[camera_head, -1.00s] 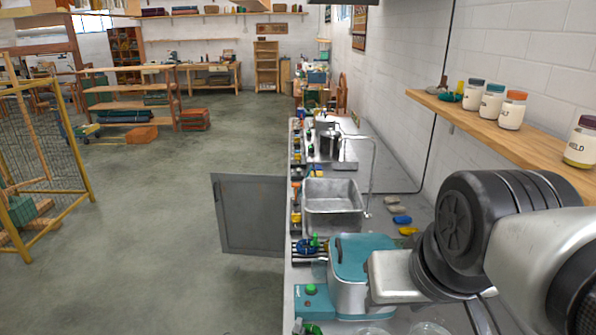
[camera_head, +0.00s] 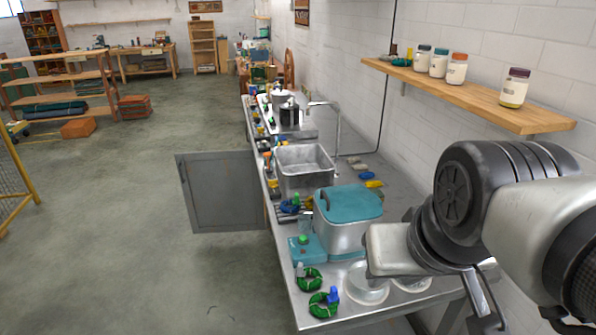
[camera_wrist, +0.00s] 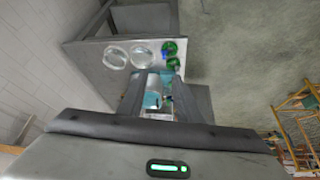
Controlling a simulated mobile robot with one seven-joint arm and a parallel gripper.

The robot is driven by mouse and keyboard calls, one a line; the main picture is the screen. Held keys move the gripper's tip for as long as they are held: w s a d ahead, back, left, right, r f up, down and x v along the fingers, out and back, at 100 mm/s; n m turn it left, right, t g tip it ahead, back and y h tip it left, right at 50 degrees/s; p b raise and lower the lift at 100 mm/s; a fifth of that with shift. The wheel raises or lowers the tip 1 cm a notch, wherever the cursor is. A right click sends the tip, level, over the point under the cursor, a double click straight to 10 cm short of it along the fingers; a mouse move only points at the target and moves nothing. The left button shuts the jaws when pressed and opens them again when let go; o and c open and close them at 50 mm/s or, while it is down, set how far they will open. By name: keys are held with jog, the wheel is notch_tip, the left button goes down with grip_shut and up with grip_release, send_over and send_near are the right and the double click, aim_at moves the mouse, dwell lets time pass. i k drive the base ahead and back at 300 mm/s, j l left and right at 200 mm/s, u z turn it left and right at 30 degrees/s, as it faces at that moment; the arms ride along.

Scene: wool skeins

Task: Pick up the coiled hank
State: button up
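Two green coiled hanks lie near the front left corner of the steel counter in the head view. One hank (camera_head: 310,279) lies behind the other hank (camera_head: 323,305), which has a blue piece at its edge. Both show as small green shapes in the wrist view, the upper one (camera_wrist: 169,48) with blue on it and the lower one (camera_wrist: 173,64). My gripper (camera_wrist: 158,78) is open, its two fingers apart with nothing held between them. In the head view it is partly visible at the lower right, right of the hanks and apart from them.
A teal-lidded metal container (camera_head: 345,222) and a teal box with a green knob (camera_head: 307,250) stand behind the hanks. Clear glass dishes (camera_head: 366,285) sit right of them. A grey cabinet door (camera_head: 222,190) stands open leftward. A wall shelf (camera_head: 470,95) holds jars.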

aim_at(300, 274)
jog(key=j+z, duration=0.45)
jog(key=j, duration=0.65)
jog(key=i+j+z, duration=0.25)
jog(key=i+j, duration=0.2)
jog(key=j, duration=0.15)
